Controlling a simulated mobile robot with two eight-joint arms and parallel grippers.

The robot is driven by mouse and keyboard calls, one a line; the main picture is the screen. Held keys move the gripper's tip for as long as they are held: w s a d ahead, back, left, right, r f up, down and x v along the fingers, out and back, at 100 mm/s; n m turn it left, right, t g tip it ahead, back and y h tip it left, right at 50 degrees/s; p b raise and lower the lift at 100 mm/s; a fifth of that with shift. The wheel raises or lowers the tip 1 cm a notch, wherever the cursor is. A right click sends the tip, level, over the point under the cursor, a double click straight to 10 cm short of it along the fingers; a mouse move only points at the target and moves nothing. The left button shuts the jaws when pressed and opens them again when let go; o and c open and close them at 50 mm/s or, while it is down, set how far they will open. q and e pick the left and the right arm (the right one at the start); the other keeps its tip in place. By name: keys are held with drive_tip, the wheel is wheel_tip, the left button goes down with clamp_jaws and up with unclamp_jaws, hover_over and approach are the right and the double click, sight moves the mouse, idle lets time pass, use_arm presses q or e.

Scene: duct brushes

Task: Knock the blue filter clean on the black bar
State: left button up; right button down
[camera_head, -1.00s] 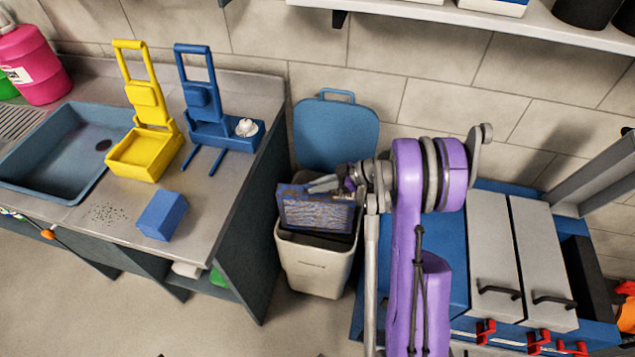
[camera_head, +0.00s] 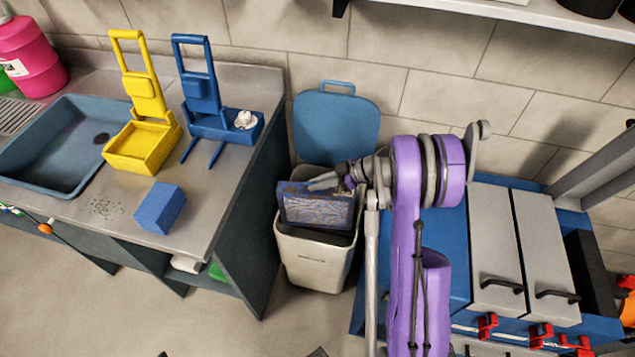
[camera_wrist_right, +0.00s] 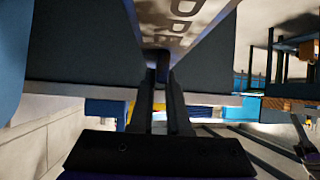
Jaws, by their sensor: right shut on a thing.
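The blue filter (camera_head: 316,207) has a blue frame and a grey-brown, dirty-looking pleated face. It is held tilted over the mouth of a pale bin (camera_head: 312,262), in front of the bin's raised blue lid (camera_head: 336,128). My right gripper (camera_head: 335,181) is shut on the filter's upper right part. In the right wrist view the two dark fingers (camera_wrist_right: 161,112) close on the filter, whose lettered pale edge (camera_wrist_right: 190,22) fills the upper middle. I cannot make out the black bar; the filter hides much of the bin's mouth. My left gripper is not in view.
A steel counter (camera_head: 225,150) at left carries a sink (camera_head: 60,150), a yellow holder (camera_head: 143,148), a blue holder (camera_head: 205,95) and a blue block (camera_head: 160,208). A blue unit with grey panels (camera_head: 495,250) stands right. A shelf (camera_head: 500,18) hangs above.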

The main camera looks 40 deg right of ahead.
drive_tip(key=shift+f, duration=0.45)
drive_tip(key=shift+r+p, duration=0.6)
drive_tip(key=shift+r, duration=0.9)
drive_tip(key=shift+f, duration=0.2)
drive_tip(key=shift+s+f+b, duration=0.1)
drive_tip(key=shift+f+b, duration=1)
drive_tip(key=shift+f, duration=0.1)
drive_tip(key=shift+r, duration=0.2)
